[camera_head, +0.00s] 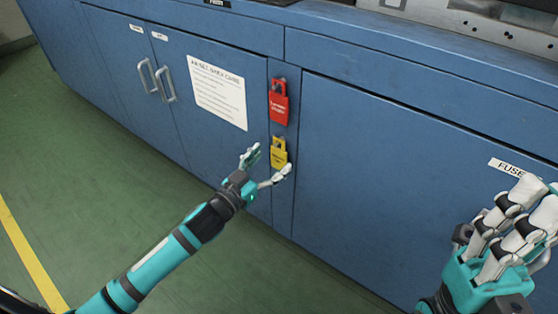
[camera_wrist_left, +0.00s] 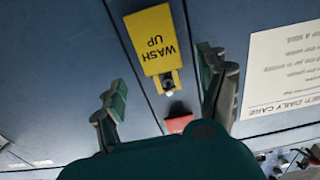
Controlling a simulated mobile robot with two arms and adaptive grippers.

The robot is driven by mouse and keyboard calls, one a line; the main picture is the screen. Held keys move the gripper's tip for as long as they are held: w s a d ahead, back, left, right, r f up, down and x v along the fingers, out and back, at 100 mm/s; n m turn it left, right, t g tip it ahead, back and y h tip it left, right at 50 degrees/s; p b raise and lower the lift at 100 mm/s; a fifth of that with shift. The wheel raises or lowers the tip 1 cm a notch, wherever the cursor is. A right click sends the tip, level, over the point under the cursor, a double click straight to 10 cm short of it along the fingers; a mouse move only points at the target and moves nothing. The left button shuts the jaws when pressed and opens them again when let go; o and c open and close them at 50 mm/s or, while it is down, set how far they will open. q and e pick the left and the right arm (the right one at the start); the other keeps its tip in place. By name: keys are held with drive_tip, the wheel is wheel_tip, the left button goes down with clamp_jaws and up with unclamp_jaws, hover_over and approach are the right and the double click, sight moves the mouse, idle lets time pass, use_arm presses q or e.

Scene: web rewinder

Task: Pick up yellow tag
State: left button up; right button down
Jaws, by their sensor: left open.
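The yellow tag (camera_head: 279,157) hangs on the narrow blue panel between the cabinet doors, below a red tag. In the left wrist view the yellow tag (camera_wrist_left: 152,38) appears upside down, reads "WASH UP", and hangs from a small peg. My left gripper (camera_head: 268,163) is open just in front of the yellow tag, with its fingers spread to either side. The wrist view shows the gripper (camera_wrist_left: 163,78) empty, with the tag lying between and beyond the fingers. My right gripper (camera_head: 512,225) is at the lower right, far from the tag; its finger opening is unclear.
The red tag (camera_head: 279,102) hangs directly above the yellow one. A white notice (camera_head: 218,92) is on the door to the left, and two door handles (camera_head: 158,81) stick out farther left. A "FUSE" label (camera_head: 508,167) is at right. The green floor (camera_head: 120,180) is clear.

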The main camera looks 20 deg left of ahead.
sight(278, 153)
use_arm(q)
drive_tip(key=x, duration=0.1)
drive_tip(key=b+x, duration=0.1)
drive_tip(key=shift+w+a+f, duration=0.1)
drive_tip(key=shift+w+f, duration=0.1)
drive_tip(key=shift+w, duration=0.15)
drive_tip(key=shift+w+d+r, duration=0.1)
drive_tip(key=shift+w+d, duration=0.1)
drive_tip(key=shift+w, duration=0.2)
drive_tip(key=c, duration=1.1)
